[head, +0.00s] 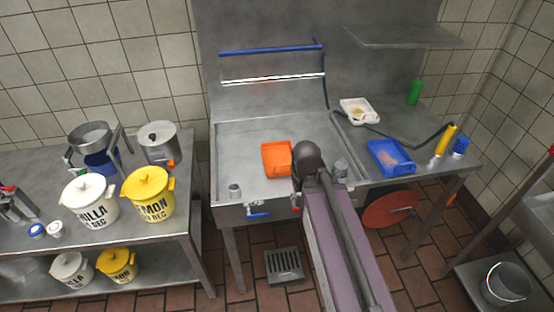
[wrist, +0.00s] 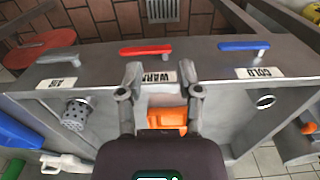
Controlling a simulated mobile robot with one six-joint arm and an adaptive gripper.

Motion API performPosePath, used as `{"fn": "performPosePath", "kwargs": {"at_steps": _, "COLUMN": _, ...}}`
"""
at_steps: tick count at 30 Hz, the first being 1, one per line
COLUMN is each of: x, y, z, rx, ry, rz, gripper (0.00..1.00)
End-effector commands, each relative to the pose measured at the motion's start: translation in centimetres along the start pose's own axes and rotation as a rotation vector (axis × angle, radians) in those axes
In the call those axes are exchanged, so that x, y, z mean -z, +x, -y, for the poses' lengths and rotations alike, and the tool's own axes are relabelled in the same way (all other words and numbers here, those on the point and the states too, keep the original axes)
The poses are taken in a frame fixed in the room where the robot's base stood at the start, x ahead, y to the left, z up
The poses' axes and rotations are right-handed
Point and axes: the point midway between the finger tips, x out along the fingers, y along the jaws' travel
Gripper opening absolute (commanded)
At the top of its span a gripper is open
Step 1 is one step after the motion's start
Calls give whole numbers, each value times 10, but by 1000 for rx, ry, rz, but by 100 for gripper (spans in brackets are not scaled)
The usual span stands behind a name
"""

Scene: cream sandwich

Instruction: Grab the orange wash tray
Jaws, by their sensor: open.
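The orange wash tray (head: 276,160) sits in the metal sink basin, left of my arm in the head view. In the wrist view, part of the orange tray (wrist: 167,119) shows beyond and between my gripper's fingers; the rest is hidden behind the gripper body. My gripper (wrist: 160,73) is open and empty, its fingertips near the sink's front panel with the WARM label. In the head view, my own arm hides the fingers. I cannot tell the exact gap between fingers and tray.
Red (wrist: 146,49), blue (wrist: 244,46) and grey (wrist: 57,59) tap handles line the sink front. A blue tray (head: 405,169) and white tray (head: 346,119) lie on the right counter. White (head: 90,207) and yellow (head: 148,205) buckets stand on the left table.

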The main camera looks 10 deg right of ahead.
Motion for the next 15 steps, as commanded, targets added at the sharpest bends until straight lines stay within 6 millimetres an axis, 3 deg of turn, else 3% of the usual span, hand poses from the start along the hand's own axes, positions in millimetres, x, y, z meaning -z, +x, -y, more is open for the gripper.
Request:
{"fn": "performPosePath", "kwargs": {"at_steps": 10, "x": 2, "y": 0, "z": 0, "rx": 0, "ry": 0, "rz": -2, "gripper": 46}}
{"fn": "performPosePath", "kwargs": {"at_steps": 15, "x": 26, "y": -2, "z": -4, "rx": 3, "ry": 0, "rz": -35, "gripper": 46}}
